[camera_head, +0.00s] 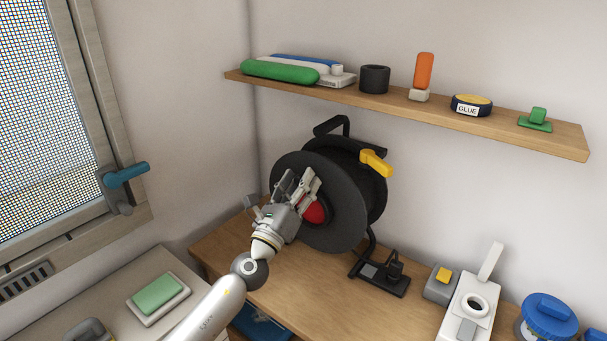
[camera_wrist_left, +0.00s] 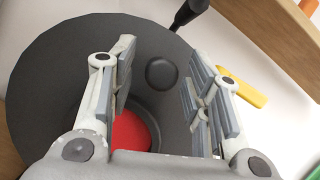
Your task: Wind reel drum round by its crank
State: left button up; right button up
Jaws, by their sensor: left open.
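The reel drum (camera_head: 345,215) is a large black disc on a black stand, standing on the wooden bench against the wall. Its red hub (camera_head: 317,211) is partly hidden behind my left gripper (camera_head: 298,181). In the left wrist view the drum face (camera_wrist_left: 60,75) fills much of the picture, with the red hub (camera_wrist_left: 130,134) low in the middle. A round dark knob (camera_wrist_left: 161,73), seemingly the crank's grip, shows between the fingers of my open left gripper (camera_wrist_left: 158,80). I cannot tell how deep it sits between them. The crank arm is not clearly seen. My right gripper is out of view.
A yellow lever (camera_head: 376,163) sticks out at the reel's upper right. A wooden shelf (camera_head: 405,100) with several items hangs above. A black socket block (camera_head: 381,275) lies right of the stand. A window with a blue handle (camera_head: 126,172) is at the left.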

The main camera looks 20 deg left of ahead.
pick_arm(q)
jog(key=shift+x, duration=1)
grip_shut()
